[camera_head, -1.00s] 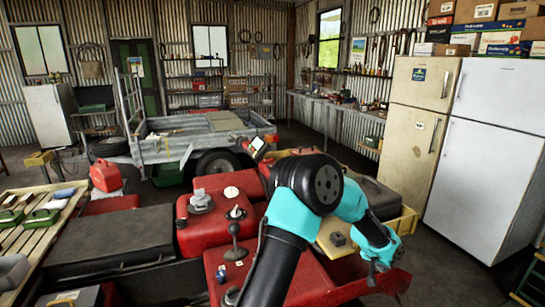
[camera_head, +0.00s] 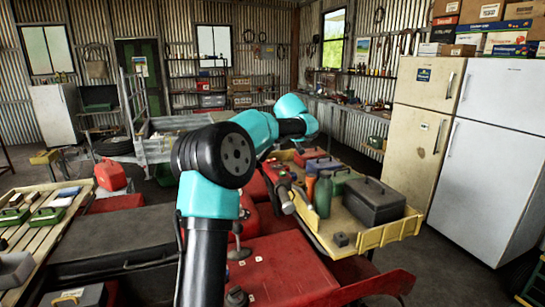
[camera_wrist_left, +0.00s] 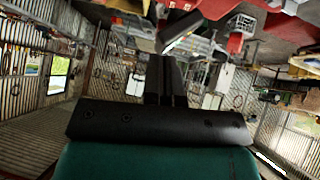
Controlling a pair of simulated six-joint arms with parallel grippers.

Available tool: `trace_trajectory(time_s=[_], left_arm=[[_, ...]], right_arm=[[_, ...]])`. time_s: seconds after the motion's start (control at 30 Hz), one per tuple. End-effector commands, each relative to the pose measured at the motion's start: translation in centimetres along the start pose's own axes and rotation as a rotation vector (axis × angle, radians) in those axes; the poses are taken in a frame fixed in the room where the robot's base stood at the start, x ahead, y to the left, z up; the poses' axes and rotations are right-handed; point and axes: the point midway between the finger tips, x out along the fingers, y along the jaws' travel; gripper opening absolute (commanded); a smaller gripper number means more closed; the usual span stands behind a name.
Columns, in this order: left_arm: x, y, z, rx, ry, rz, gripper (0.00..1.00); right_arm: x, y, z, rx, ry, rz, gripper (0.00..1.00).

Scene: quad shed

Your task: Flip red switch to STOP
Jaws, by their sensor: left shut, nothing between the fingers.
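In the head view, a red control housing (camera_head: 278,172) and a grey handlebar grip (camera_head: 286,201) show just below my forearm. The switch and its position are too small to tell. My left arm rises from the bottom centre, and its forearm reaches away over the red quad (camera_head: 275,270). My left gripper is hidden behind its wrist there. In the left wrist view, my left gripper (camera_wrist_left: 166,60) is shut and empty, fingers together. My right gripper is out of view.
A yellow tray (camera_head: 385,233) right of the handlebar carries a dark case (camera_head: 374,203), a green bottle (camera_head: 323,193) and boxes. Two fridges stand at the right. A slatted wooden rack (camera_head: 40,220) is at the left. A trailer stands behind the quad.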

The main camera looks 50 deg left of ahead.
Motion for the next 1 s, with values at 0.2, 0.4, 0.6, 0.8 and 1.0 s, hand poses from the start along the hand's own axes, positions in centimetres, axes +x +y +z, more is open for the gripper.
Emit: trace_trajectory(time_s=[0.2, 0.4, 0.6, 0.8, 1.0], left_arm=[[-0.8, -1.7, -1.7, -0.047, 0.032, -0.035, 0.0], [-0.7, -1.6, -1.7, -0.044, 0.03, -0.033, 0.0], [0.1, -1.6, -1.6, -0.043, 0.028, -0.034, 0.0], [2.6, -1.7, -1.6, -0.043, 0.027, -0.034, 0.0], [5.8, -1.8, -1.7, -0.043, 0.028, -0.034, 0.0]], right_arm=[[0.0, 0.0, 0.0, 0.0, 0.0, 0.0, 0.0], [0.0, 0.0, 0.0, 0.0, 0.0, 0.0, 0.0], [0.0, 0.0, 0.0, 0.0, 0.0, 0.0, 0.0], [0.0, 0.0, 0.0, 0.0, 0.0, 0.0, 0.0], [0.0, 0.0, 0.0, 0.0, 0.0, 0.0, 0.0]])
